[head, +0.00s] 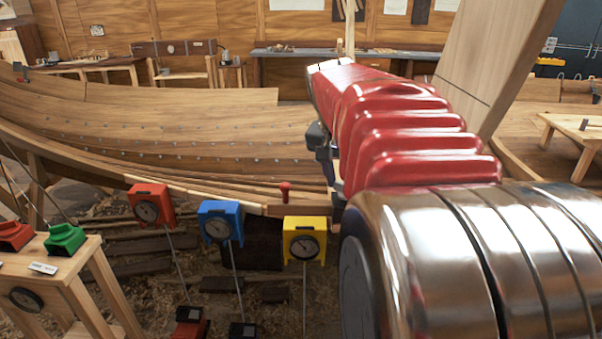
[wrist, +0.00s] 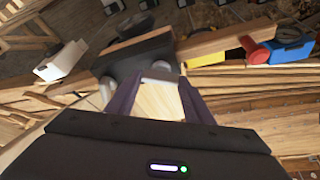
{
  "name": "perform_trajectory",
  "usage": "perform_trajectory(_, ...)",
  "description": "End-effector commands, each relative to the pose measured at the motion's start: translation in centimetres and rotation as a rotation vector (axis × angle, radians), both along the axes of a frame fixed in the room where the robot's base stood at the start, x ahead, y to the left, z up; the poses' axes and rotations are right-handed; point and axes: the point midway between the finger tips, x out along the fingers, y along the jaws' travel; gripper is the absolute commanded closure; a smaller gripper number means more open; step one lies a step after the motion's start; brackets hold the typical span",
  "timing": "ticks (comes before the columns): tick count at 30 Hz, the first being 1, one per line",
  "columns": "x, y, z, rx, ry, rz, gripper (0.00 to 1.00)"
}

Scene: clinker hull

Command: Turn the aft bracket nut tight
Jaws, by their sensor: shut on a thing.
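In the wrist view my gripper (wrist: 160,82) has its two dark purple fingers shut on a small pale grey piece (wrist: 160,76), which looks like the aft bracket nut. The fingers hide its sides. Just beyond it is a dark block (wrist: 132,56), which looks like the bracket, set against a wooden rail (wrist: 215,43). A rounded grey end (wrist: 106,91) shows at the block's lower left. I cannot tell how far the nut is seated. In the head view my red arm covers the nut and the fingertips.
Red (head: 150,205), blue (head: 220,222) and yellow (head: 303,240) dial boxes hang along the hull's rail. A red peg (head: 285,190) stands by the yellow one. In the wrist view a white box (wrist: 60,62) is left of the bracket. A wooden stand (head: 75,275) is at left.

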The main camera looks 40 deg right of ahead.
Motion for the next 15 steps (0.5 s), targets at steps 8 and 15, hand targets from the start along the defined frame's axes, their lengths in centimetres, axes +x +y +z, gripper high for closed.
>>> perform_trajectory(8, 0.22, 0.13, 0.07, 0.002, -0.005, -0.052, 0.76)
perform_trajectory(15, 0.22, 0.14, 0.08, 0.002, -0.006, -0.056, 0.76)
